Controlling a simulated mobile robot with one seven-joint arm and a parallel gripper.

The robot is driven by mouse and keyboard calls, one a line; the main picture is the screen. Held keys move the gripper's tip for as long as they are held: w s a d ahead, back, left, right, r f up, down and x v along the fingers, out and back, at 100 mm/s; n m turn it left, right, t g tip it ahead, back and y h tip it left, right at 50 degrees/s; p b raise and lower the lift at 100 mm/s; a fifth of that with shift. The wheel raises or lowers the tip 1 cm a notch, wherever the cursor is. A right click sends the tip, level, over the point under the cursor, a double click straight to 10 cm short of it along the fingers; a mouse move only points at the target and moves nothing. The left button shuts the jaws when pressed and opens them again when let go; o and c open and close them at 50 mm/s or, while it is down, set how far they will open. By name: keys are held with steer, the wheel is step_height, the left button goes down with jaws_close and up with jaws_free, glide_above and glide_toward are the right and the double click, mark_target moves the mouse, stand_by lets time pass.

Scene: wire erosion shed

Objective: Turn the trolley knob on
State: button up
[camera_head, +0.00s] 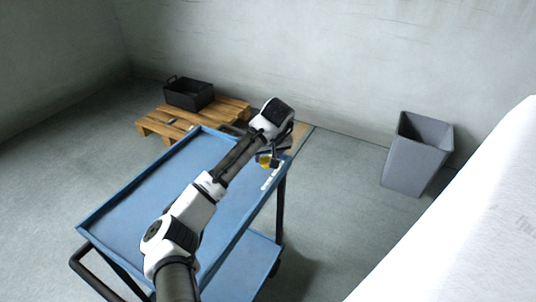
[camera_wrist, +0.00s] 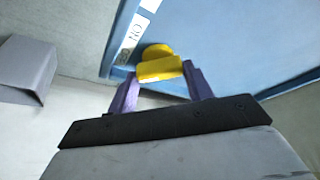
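The yellow trolley knob (camera_wrist: 160,68) has a rounded base and a raised bar. It sits near the edge of the blue trolley (camera_head: 150,195), beside a white label (camera_wrist: 133,33) with dark lettering that includes ON. My gripper (camera_wrist: 161,75) has its two purple fingers on either side of the knob's bar. No gap shows between the fingertips and the bar ends, so it looks shut on the knob. In the head view the knob (camera_head: 265,161) shows small below my wrist, partly hidden by my gripper.
A wooden pallet (camera_head: 228,108) with a black crate (camera_head: 190,97) on it stands behind the trolley. A grey bin (camera_head: 415,160) stands to the right. A large white surface (camera_head: 470,230) fills the lower right. Floor between trolley and bin is clear.

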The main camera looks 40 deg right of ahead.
steer(key=shift+c, duration=0.9)
steer(key=shift+r+m+p, duration=0.1)
steer(key=shift+m+p, duration=0.2)
steer(key=m+h+p, duration=0.1)
steer(key=m+p, duration=0.1)
steer(key=shift+a+m+g, duration=0.1)
steer(key=shift+m+g, duration=0.2)
steer(key=m+g+h+p, duration=0.1)
steer(key=m+p, duration=0.1)
steer(key=m, duration=0.1)
steer(key=m+g+p, duration=0.1)
steer(key=m+p, duration=0.1)
steer(key=m, duration=0.1)
steer(key=shift+w+a+h, duration=0.1)
steer(key=shift+w+h, duration=0.1)
steer(key=shift+h, duration=0.2)
steer(key=m+g+p, duration=0.1)
steer(key=m, duration=0.3)
steer(key=shift+w+m+g+p, duration=0.15)
steer(key=shift+m+g+p, duration=0.2)
steer(key=shift+m+g, duration=0.75)
steer(key=shift+m, duration=1.2)
